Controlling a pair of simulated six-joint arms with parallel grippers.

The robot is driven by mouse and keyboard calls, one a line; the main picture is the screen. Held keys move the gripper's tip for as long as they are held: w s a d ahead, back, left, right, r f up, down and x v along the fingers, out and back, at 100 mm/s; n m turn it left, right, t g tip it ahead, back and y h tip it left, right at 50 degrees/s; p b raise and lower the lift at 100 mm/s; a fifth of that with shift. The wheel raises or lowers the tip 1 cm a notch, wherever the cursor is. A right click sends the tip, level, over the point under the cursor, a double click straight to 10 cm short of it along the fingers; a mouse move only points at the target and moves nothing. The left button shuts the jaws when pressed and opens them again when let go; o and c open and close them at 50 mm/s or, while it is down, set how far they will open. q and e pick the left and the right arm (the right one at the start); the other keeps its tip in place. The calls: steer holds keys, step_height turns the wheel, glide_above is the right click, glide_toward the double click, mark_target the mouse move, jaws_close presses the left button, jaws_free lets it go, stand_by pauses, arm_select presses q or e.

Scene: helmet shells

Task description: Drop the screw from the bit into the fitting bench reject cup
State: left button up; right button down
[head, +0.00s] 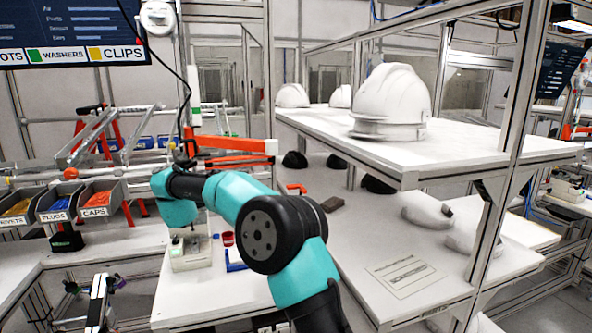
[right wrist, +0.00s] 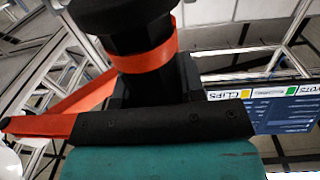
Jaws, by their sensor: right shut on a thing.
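My right arm reaches across the middle of the head view, and my right gripper (head: 184,162) is at its far end, above the bench's left part. It is shut on a dark tool with an orange band, which I take for the screwdriver (right wrist: 148,60), close up in the right wrist view. The bit and any screw on it do not show in either view. A small red cup (head: 228,239), likely the reject cup, stands on the white fitting bench (head: 195,296), below and to the right of my gripper. My left gripper is not in view.
A pale fixture (head: 190,254) stands left of the red cup, and a blue tray (head: 236,266) lies beside it. Labelled bins (head: 97,199) stand at the left. A white shelf (head: 430,150) with a helmet shell (head: 391,102) overhangs at right. A dark cable (head: 150,50) hangs above my gripper.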

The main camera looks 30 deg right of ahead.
steer(key=shift+r, duration=0.4)
steer(key=shift+d, duration=0.1)
